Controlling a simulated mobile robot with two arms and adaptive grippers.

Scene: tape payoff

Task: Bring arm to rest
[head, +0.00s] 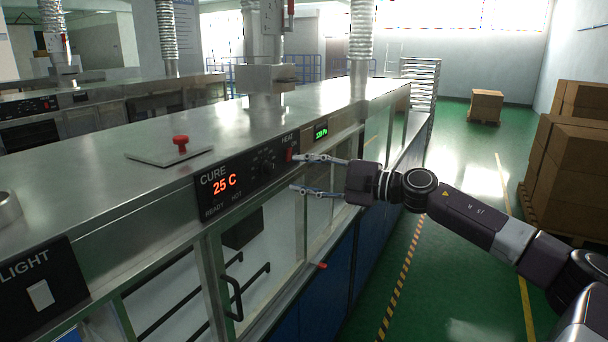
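My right arm reaches in from the right. Its gripper (322,175) is open, with the two fingers apart and nothing visible between them. The fingertips point left at the front of a long steel machine, close to the CURE panel (232,182), which reads 25 C in red. The upper fingertip is near the red switch (290,154) under the HEAT label; I cannot tell whether they touch. My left gripper is not in view.
A red button (180,142) stands on a plate on the steel top (130,185). Below are glass doors with a dark handle (233,298). A LIGHT switch (40,295) is at the lower left. Brown boxes (570,165) stand at the right. The green floor (455,240) between is clear.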

